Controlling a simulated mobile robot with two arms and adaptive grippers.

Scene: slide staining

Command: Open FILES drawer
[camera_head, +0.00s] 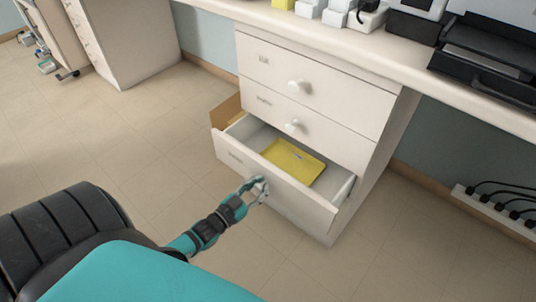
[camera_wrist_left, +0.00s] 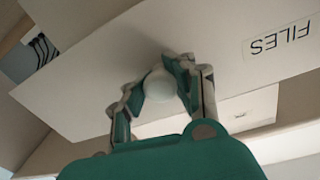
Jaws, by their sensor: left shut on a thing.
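The FILES drawer (camera_head: 228,150) is the bottom drawer of a white cabinet in the head view, and it stands open. In the left wrist view the white round knob (camera_wrist_left: 160,84) sits between the fingers of the left gripper (camera_wrist_left: 166,85). The FILES label (camera_wrist_left: 279,41) shows upside down on the drawer front. My right gripper is not in view.
Two shut drawers with round knobs, the top one (camera_head: 330,85) and the middle one (camera_head: 325,132), are above. A countertop (camera_head: 400,52) with equipment overhangs the cabinet. A power strip (camera_head: 495,211) is at the right. The floor (camera_head: 135,145) to the left is clear.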

